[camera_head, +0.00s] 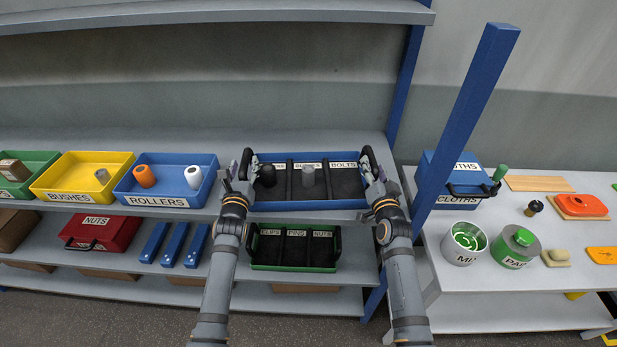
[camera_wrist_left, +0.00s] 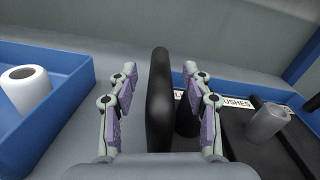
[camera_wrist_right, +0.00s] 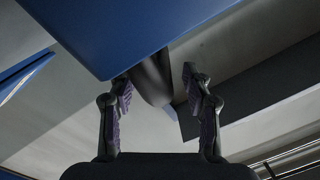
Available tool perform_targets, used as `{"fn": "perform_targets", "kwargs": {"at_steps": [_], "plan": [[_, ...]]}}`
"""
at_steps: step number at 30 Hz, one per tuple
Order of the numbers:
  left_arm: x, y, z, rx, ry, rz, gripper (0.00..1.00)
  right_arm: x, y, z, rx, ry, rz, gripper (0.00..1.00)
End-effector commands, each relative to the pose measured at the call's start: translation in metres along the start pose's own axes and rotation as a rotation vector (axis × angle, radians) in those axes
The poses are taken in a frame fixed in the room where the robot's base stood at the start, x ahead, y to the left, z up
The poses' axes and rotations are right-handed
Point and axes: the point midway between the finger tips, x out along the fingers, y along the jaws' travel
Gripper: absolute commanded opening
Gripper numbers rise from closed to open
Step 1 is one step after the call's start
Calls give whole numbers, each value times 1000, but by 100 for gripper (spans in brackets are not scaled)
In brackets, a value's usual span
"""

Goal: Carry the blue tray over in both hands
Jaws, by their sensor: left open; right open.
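The blue tray (camera_head: 310,204) sits on the upper shelf, with black compartments labelled BUSHES and BOLTS and a third whose label is partly hidden. A dark cylinder (camera_head: 268,175) stands in its left compartment and a grey one (camera_head: 308,175) in the middle one. My left gripper (camera_head: 240,172) is open at the left end, its fingers on either side of the black left handle (camera_wrist_left: 160,105). My right gripper (camera_head: 374,178) is open at the right end. In the right wrist view the dark right handle (camera_wrist_right: 152,82) shows between its fingers, partly hidden by a blue surface.
The yellow BUSHES bin (camera_head: 60,190) and blue ROLLERS bin (camera_head: 130,192) stand to the left. A green-rimmed tray (camera_head: 295,268) sits on the shelf below. A blue post (camera_head: 465,110) rises at right, before a white table (camera_head: 480,285) holding a CLOTHS box (camera_head: 440,175) and cans.

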Motion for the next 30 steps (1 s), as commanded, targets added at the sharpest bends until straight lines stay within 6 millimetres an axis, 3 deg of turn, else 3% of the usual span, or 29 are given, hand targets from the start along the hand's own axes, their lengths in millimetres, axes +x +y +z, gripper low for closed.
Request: {"fn": "perform_targets", "kwargs": {"at_steps": [6, 17, 27, 30], "plan": [[22, 0, 0, 2, -1, 0, 50, 22, 0, 0, -1, 1, 0, 50], [26, 0, 0, 0, -1, 0, 48, 26, 0, 0, 0, 1, 0, 48], [26, 0, 0, 0, -1, 0, 2, 26, 0, 0, -1, 1, 0, 2], [25, 0, 0, 0, 0, 0, 0, 25, 0, 0, -1, 1, 0, 0]]}}
